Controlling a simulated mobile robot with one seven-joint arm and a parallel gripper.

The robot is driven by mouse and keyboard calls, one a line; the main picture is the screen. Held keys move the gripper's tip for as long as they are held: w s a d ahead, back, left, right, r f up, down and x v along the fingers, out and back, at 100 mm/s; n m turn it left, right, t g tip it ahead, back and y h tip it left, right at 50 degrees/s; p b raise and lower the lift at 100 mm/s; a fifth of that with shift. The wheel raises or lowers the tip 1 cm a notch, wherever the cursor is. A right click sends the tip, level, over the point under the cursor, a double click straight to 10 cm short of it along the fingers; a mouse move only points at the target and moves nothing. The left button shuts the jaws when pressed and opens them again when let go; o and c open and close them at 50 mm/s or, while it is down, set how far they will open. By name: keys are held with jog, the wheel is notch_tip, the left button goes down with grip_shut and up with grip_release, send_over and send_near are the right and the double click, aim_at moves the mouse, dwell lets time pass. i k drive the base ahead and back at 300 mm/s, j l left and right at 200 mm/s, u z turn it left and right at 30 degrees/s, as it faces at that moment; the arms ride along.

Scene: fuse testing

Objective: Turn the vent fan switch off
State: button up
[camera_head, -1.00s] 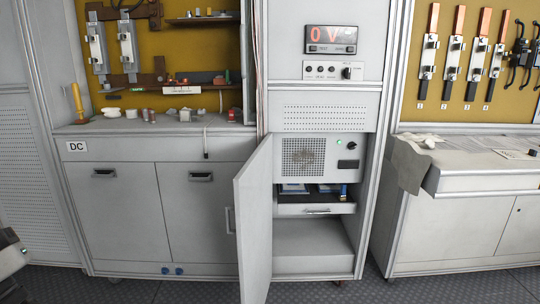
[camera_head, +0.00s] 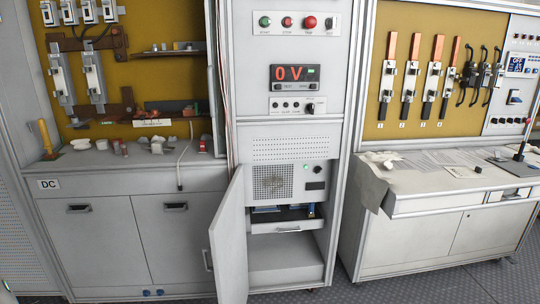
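The vent fan panel (camera_head: 288,178) is in the middle cabinet, below a perforated plate, with a square fan grille (camera_head: 270,187) on its left. A small green light (camera_head: 306,169) is lit to the right of the grille. A black knob (camera_head: 318,170) sits beside the light; it looks like the fan switch, but its exact setting is too small to read. A dark rectangular part (camera_head: 315,186) is below it. My gripper does not show in the current view, and nothing touches the panel.
The grey cabinet door (camera_head: 229,243) stands open toward me, left of the panel. A drawer (camera_head: 285,228) and an open shelf lie below. Benches with yellow tool boards flank the cabinet (camera_head: 110,185) (camera_head: 440,180). Dark floor (camera_head: 420,284) shows in front on the right.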

aim_at(317, 170)
jog(key=i+j+z, duration=0.15)
jog(key=j, duration=0.3)
jog(key=i+j+z, duration=0.15)
jog(key=j, duration=0.35)
jog(key=i+j+z, duration=0.15)
jog(key=j, duration=0.35)
jog(key=j+z, duration=0.15)
jog(key=j, duration=0.35)
jog(key=i+j+z, duration=0.15)
jog(key=j, duration=0.4)
